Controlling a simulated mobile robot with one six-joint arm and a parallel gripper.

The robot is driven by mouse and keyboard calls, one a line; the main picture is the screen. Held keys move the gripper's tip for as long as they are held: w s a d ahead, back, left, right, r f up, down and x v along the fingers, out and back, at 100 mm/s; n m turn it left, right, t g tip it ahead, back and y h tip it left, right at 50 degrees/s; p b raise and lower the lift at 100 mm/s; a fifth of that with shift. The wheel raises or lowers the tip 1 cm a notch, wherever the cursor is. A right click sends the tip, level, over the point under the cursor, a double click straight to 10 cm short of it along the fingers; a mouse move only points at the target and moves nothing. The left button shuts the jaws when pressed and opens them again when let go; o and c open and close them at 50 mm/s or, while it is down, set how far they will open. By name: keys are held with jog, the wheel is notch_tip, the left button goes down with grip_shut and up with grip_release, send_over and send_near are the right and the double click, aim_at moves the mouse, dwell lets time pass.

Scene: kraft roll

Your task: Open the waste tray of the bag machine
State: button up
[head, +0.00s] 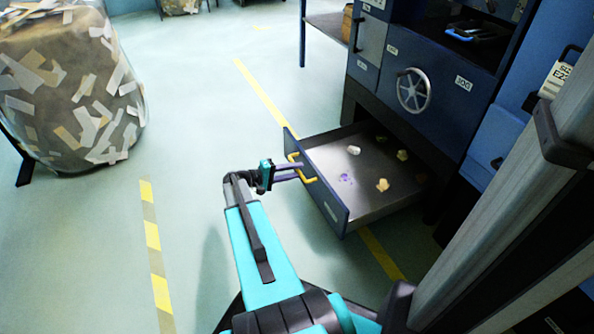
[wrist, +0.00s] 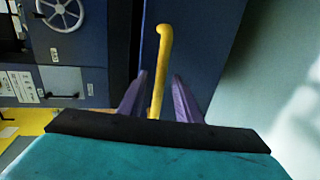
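The waste tray (head: 329,199) is slid well out from the bottom of the dark blue bag machine (head: 425,62) in the head view. Several crumpled scraps lie on its metal floor. Its yellow handle (head: 310,180) is on the front panel. My gripper (head: 299,172) is at the handle, with its purple fingers reaching toward the panel. In the wrist view, the handle (wrist: 159,70) stands between the two fingers (wrist: 160,76), with a narrow gap showing on each side. The fingers look open around the handle, not closed on it.
A grey handwheel (head: 413,91) is on the machine above the tray. A large scrap-covered bag (head: 70,85) stands at the left. Yellow floor stripes (head: 152,235) run nearby. The floor between the bag and the tray is clear.

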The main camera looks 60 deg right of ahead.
jog(key=p+v, duration=0.3)
jog(key=v, duration=0.9)
jog(key=shift+p, duration=0.3)
jog(key=shift+w, duration=0.1)
jog(key=shift+r, duration=0.1)
jog(key=w+a+r+n+t+p, duration=0.2)
jog(key=a+r+p, duration=0.2)
jog(key=a+p, duration=0.4)
jog(key=w+a+r+n+t+p, duration=0.15)
jog(key=a+r+p, duration=0.25)
jog(key=a+p, duration=0.4)
jog(key=s+a+n+y+p, duration=0.1)
jog(key=s+a+y+p, duration=0.3)
jog(key=a, duration=0.8)
jog(key=s+a+r+n+y+p, duration=0.1)
jog(key=s+a+y+p, duration=0.3)
jog(key=a, duration=0.9)
jog(key=s+a+r+n+y+p, duration=0.1)
jog(key=s+a+n+y+p, duration=0.1)
jog(key=s+a+y+p, duration=0.2)
jog(key=s+a+t+p, duration=0.1)
jog(key=s+a+p, duration=0.2)
jog(key=a, duration=0.5)
jog(key=shift+s+a+p, duration=0.3)
jog(key=shift+a+p, duration=0.05)
jog(key=shift+p, duration=0.35)
